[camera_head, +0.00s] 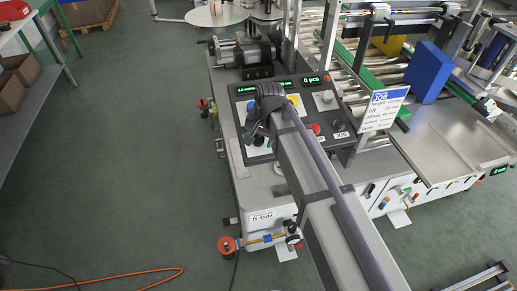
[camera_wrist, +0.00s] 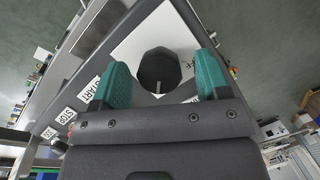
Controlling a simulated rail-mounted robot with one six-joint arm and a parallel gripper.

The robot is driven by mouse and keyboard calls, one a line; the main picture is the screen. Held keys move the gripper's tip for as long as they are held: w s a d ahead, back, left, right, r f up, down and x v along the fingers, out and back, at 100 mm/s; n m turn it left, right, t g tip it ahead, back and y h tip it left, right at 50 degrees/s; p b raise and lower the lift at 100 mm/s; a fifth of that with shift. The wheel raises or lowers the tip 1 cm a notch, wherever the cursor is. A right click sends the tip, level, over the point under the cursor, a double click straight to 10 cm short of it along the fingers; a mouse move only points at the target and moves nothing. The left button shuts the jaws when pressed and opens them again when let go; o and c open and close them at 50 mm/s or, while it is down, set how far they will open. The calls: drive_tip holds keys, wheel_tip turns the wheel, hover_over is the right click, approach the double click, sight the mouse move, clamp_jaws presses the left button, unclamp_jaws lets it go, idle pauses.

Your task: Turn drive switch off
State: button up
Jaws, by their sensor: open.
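A black rotary knob (camera_wrist: 159,71) with a pale pointer mark sits on a white square plate (camera_wrist: 125,50) in the wrist view. The label beside the plate is mostly covered, so I cannot read which switch this is. My gripper (camera_wrist: 164,76) is open, with one teal finger on each side of the knob and gaps visible between fingers and knob. In the head view my gripper (camera_head: 258,128) is over the left part of the dark control panel (camera_head: 290,138) and hides what is under it.
START (camera_wrist: 92,88) and STOP (camera_wrist: 67,115) labels lie left of the gripper in the wrist view. In the head view, a red button (camera_head: 316,128) and another knob on a white plate (camera_head: 325,99) sit to the right. A job sign (camera_head: 383,108) and blue box (camera_head: 428,72) stand beyond.

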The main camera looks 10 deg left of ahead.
drive_tip(key=shift+f, duration=0.15)
drive_tip(key=c, duration=0.9)
drive_tip(key=shift+c, duration=0.2)
drive_tip(key=shift+n, duration=0.3)
drive_tip(key=n+h, duration=0.1)
drive_tip(key=n, duration=0.2)
drive_tip(key=n+h, duration=0.1)
drive_tip(key=n, duration=0.3)
drive_tip(key=shift+a+n+t, duration=0.1)
drive_tip(key=shift+n+t, duration=0.2)
drive_tip(key=shift+n, duration=0.1)
drive_tip(key=n+t+h, duration=0.1)
drive_tip(key=n, duration=0.3)
drive_tip(key=shift+s, duration=0.1)
drive_tip(key=n+t, duration=0.1)
drive_tip(key=n, duration=0.3)
drive_tip(key=shift+n+h, duration=0.4)
